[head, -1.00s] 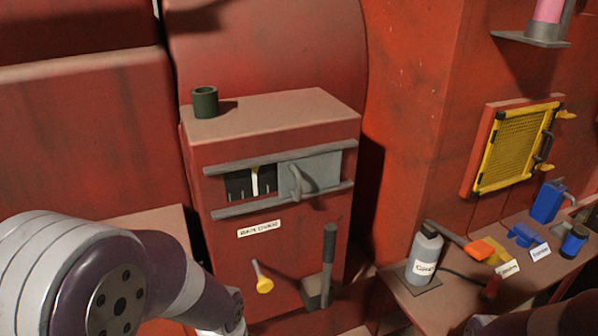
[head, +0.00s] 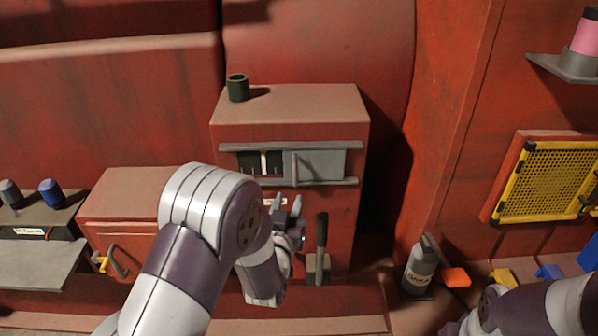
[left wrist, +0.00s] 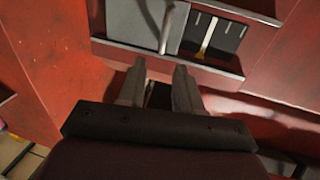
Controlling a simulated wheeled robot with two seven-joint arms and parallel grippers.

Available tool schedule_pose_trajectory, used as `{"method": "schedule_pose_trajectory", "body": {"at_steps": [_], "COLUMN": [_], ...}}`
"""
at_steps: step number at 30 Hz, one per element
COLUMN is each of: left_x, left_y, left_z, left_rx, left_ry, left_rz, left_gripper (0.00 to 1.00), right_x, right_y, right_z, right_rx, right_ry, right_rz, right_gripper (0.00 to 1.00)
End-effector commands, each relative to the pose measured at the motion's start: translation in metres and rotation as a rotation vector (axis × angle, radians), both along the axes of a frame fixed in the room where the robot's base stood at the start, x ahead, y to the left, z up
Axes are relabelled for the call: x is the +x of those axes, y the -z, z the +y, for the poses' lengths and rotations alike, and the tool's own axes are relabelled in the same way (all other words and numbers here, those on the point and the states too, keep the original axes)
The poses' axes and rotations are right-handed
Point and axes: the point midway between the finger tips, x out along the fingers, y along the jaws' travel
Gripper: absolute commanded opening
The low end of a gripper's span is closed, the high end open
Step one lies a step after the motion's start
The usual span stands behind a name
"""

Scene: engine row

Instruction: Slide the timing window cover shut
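The timing window cover (head: 322,164) is a grey plate between two grey rails on the front of a red housing. It sits at the right end of the rails, with an upright bar handle (head: 294,168) near its left edge. The window (head: 260,163) at the left is uncovered, showing black panels and a pale pointer. My left gripper (head: 287,203) is open and empty, below the lower rail and the handle. The left wrist view shows the cover (left wrist: 135,22), the handle (left wrist: 166,28) and the window (left wrist: 213,38) beyond the open fingers (left wrist: 159,82). My right gripper is out of view.
A dark green cup (head: 238,88) stands on the red housing (head: 300,104). A black-handled lever (head: 321,235) rises just right of my left gripper. A grey bottle (head: 421,265) and a yellow mesh panel (head: 547,180) are at the right.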

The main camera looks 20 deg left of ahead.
Motion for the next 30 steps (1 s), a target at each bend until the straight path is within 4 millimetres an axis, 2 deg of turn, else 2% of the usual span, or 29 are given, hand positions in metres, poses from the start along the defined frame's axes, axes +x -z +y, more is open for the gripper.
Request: {"method": "schedule_pose_trajectory", "body": {"at_steps": [9, 15, 21, 28, 30], "left_x": [0.076, 0.109, 0.12, 0.12, 0.12], "left_y": [-0.006, -0.003, 0.0, 0.0, 0.0], "left_z": [0.006, 0.009, 0.01, 0.01, 0.01], "left_rx": [0.001, 0.0, 0.0, 0.0, 0.0], "left_ry": [0.001, 0.0, 0.001, 0.001, 0.001], "left_rz": [0.002, 0.003, 0.004, 0.003, 0.003], "left_gripper": [0.34, 0.34, 0.34, 0.34, 0.12], "right_x": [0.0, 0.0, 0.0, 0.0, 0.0], "right_y": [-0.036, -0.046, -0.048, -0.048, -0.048], "right_z": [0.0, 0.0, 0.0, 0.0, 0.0], "right_rx": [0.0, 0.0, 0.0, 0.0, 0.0], "right_ry": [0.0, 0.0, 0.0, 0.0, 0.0], "right_rz": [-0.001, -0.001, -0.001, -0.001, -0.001], "right_gripper": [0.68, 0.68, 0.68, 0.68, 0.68]}}
